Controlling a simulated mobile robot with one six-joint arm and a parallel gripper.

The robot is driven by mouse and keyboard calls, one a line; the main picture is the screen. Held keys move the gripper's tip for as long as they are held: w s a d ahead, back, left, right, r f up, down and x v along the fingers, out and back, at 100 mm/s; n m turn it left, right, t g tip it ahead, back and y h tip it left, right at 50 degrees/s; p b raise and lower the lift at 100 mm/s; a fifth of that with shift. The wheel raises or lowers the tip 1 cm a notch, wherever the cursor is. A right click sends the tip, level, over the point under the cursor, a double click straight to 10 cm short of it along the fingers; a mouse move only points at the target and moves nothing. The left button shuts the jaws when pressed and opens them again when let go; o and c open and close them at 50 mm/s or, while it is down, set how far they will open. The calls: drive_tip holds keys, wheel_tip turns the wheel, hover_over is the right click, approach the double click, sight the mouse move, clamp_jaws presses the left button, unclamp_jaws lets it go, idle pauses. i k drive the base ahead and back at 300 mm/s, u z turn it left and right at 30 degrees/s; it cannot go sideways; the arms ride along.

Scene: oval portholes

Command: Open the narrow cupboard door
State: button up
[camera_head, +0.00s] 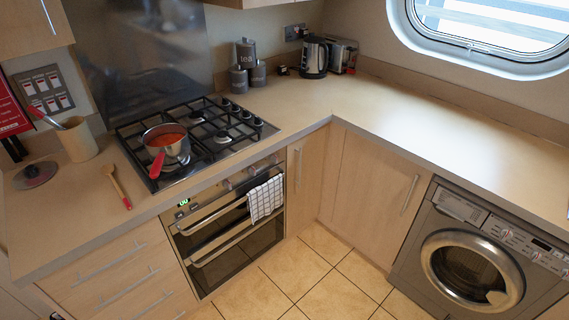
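The narrow cupboard door (303,183) is a pale wood panel between the oven and the corner of the counter. It looks closed, flush with the units beside it. A slim vertical metal handle (298,170) runs along its left part, close to the oven. My gripper is not in view, so I cannot see where it is relative to the door.
The oven (228,235) with a checked towel (265,199) on its rail is left of the door. A wider closed cupboard (365,195) and a washing machine (470,262) are on the right. A saucepan (166,147) sits on the hob. The tiled floor (300,268) is clear.

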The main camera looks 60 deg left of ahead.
sight(305, 155)
drive_tip(key=u, duration=0.25)
drive_tip(key=k, duration=0.2)
drive_tip(key=u, duration=2.5)
drive_tip(key=k, duration=0.65)
drive_tip(key=z, duration=0.2)
drive_tip(key=i, duration=1.05)
drive_tip(key=z, duration=0.1)
